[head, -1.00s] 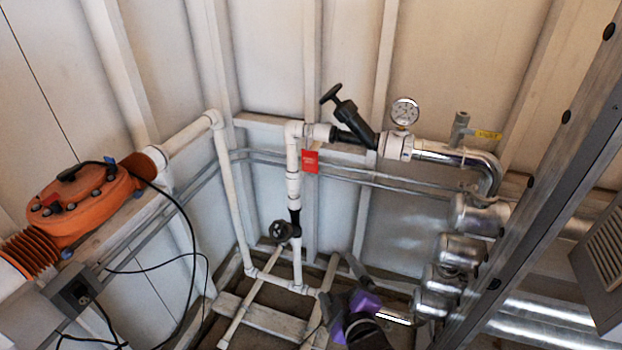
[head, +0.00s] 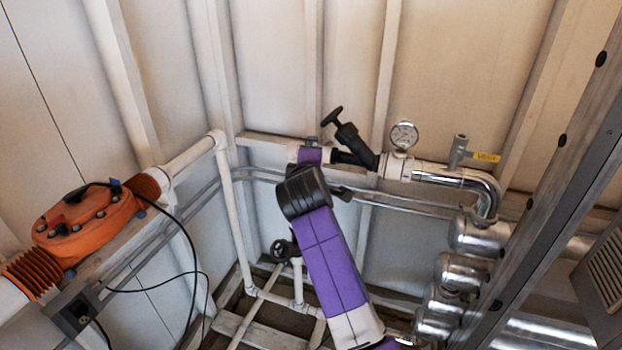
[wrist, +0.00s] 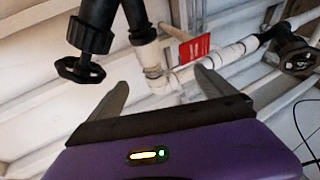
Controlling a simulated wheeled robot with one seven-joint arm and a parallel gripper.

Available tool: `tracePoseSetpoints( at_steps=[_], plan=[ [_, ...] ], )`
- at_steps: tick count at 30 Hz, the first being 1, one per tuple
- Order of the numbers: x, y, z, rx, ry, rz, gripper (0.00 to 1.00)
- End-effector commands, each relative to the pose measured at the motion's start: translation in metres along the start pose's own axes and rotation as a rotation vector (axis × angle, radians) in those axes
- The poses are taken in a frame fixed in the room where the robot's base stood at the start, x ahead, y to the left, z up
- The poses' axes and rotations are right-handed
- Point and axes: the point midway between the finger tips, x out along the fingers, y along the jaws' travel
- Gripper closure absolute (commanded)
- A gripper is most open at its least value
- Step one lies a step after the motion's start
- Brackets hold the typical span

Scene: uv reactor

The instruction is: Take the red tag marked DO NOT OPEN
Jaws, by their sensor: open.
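The red tag (wrist: 195,48) with white lettering hangs at the white pipe (wrist: 215,62) in the wrist view, beyond my fingers and a little above the gap between them. My gripper (wrist: 163,84) is open with nothing between its fingers. The tag stands clear of both fingers, and the white pipe joint lies beyond the gap.
A black angled valve (head: 355,145) is close by, also in the wrist view (wrist: 90,35). A round black handwheel (wrist: 297,52) is on the pipe. A pressure gauge (head: 404,135) and steel pipework stand right. An orange housing (head: 85,222) is left.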

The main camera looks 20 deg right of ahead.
Motion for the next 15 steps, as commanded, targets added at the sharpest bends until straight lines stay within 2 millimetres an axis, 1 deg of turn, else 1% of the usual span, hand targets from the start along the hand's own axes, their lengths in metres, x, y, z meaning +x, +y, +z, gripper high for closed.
tracePoseSetpoints(
  at_steps=[7, 15],
  plan=[
    [0.016, 0.000, 0.000, 0.000, 0.001, 0.001, 0.06],
    [0.049, -0.003, 0.000, 0.002, 0.001, 0.001, 0.06]
  ],
)
